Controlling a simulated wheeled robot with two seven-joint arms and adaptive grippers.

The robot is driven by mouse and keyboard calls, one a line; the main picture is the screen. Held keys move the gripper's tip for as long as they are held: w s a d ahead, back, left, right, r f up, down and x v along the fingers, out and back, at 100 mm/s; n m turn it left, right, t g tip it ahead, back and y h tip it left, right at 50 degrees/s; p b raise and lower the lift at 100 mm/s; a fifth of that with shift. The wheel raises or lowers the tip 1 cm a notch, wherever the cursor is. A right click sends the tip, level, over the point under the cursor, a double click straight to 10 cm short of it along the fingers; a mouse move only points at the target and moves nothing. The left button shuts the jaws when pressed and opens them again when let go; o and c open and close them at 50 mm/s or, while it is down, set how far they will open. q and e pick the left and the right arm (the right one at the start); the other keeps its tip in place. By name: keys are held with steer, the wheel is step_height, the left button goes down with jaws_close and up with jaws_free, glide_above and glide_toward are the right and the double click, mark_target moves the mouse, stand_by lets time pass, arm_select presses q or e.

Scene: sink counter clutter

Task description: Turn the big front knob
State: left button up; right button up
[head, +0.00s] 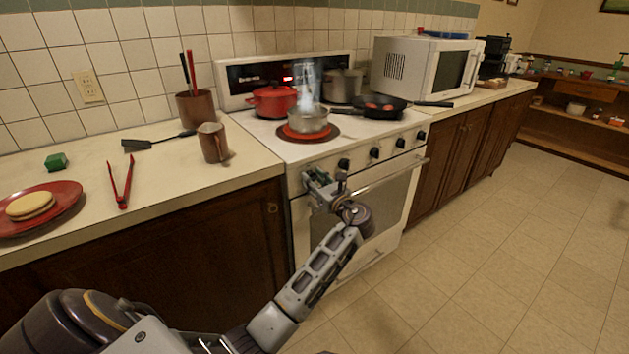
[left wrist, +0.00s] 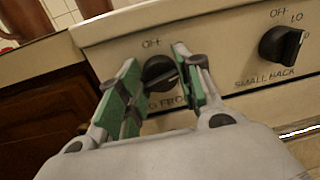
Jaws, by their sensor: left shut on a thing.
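The big front knob (left wrist: 160,73) is black and sits at the left end of the stove's front panel. In the left wrist view "OFF" is printed above it and part of a label, "G FRO", shows below it. My left gripper (left wrist: 156,62) has its green-padded fingers on both sides of the knob and is shut on it. In the head view my left gripper (head: 318,184) is at the panel's left end and hides this knob. A steaming pot (head: 308,122) stands on a red glowing front burner. My right gripper is not in view.
The small back knob (left wrist: 282,45) is to the right, with more knobs (head: 375,153) beyond it. The oven handle (head: 390,175) runs below the panel. A red pot (head: 272,101) and a black pan (head: 380,107) stand on the stove. A brown mug (head: 213,143) stands on the left counter.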

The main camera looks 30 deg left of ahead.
arm_select(q)
steer(key=shift+n+p, duration=0.3)
steer(key=shift+n, duration=0.3)
steer(key=shift+n+p, duration=0.4)
steer(key=shift+n, duration=1)
steer(key=shift+f+n+y, duration=0.1)
steer(key=shift+n+y, duration=0.2)
steer(key=shift+n, duration=1.4)
steer(key=shift+s+f+n+b, duration=0.15)
steer(key=shift+n+b, duration=0.35)
steer(key=shift+n, duration=0.6)
steer(key=shift+n+b, duration=0.4)
steer(key=shift+n, duration=0.4)
steer(key=shift+n+g+y+b, duration=0.3)
steer(key=shift+n+b, duration=0.15)
steer(key=shift+n, duration=0.35)
steer(key=shift+f+n+b, duration=0.1)
steer(key=shift+n+b, duration=0.75)
steer(key=shift+n, duration=0.75)
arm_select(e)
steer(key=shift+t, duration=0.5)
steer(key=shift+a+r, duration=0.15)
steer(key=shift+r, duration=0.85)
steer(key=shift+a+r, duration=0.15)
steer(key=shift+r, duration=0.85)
